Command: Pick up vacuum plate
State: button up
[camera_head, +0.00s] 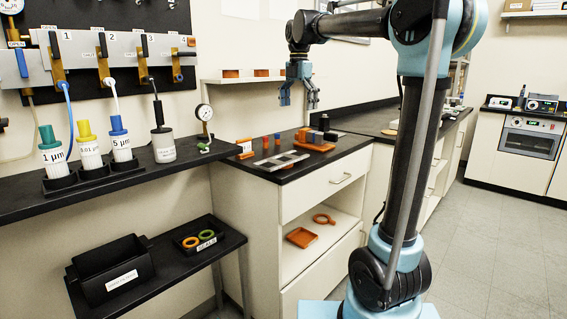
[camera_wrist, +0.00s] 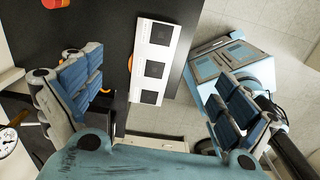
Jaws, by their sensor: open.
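A flat pale plate with three dark square patches, which looks like the vacuum plate (camera_head: 281,161), lies on the black counter near its front edge. In the wrist view the vacuum plate (camera_wrist: 137,73) lies lengthwise near the counter's edge, in the gap between the two fingers and ahead of them. My gripper (camera_head: 299,98) hangs above the counter, clear of the plate. In the wrist view my gripper (camera_wrist: 158,98) is open and empty, with its blue-padded fingers wide apart.
Orange blocks (camera_head: 314,146) and small dark items sit behind the plate. A shelf (camera_head: 243,80) with orange pieces is on the wall behind my gripper. Labelled bottles (camera_head: 89,150) stand on the left bench. A drawer (camera_head: 325,185) is below the counter.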

send_near(296, 154)
jog(key=f, duration=0.8)
jog(key=shift+w+f, duration=0.2)
jog(key=shift+f, duration=0.1)
jog(key=c, duration=1.5)
